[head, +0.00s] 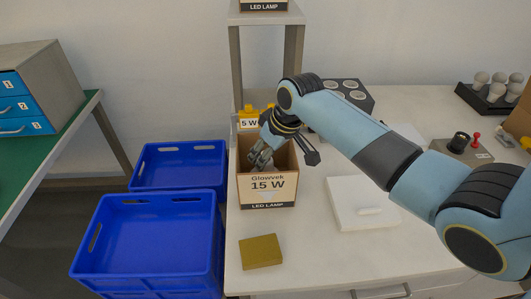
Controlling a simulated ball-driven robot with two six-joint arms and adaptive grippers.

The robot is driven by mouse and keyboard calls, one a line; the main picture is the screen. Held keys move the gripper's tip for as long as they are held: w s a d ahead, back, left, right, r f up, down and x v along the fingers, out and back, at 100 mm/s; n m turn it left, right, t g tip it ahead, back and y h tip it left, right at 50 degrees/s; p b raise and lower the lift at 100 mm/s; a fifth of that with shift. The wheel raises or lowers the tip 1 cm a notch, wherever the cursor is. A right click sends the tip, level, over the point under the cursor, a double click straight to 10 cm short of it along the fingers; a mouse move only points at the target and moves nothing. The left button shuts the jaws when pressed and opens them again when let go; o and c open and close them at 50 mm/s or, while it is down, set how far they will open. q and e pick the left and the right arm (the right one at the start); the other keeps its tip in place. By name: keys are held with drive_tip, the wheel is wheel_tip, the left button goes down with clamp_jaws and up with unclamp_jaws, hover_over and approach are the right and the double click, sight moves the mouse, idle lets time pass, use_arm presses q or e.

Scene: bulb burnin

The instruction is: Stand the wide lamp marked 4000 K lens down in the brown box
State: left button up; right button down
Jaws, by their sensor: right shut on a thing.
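The brown box (247,198) stands open-topped on the white table, its front label reading Glowvek 15 W LED LAMP. My right gripper (263,160) reaches down from the upper right into the box's opening. It is shut on a lamp, of which only a small pale part shows between the fingers and the box wall. The lamp's marking, its lens and whether it touches the box floor are hidden. My left gripper is not in view.
Two blue crates (150,243) stand left of the table. A mustard block (261,251) and a white pad (350,214) lie in front. A dark holder (357,91) with round pale tops stands behind.

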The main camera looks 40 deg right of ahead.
drive_tip(key=c, duration=0.8)
unclamp_jaws()
drive_tip(key=shift+f, duration=0.1)
drive_tip(key=shift+o, duration=0.2)
drive_tip(key=v, duration=1.2)
drive_tip(key=shift+s, duration=0.1)
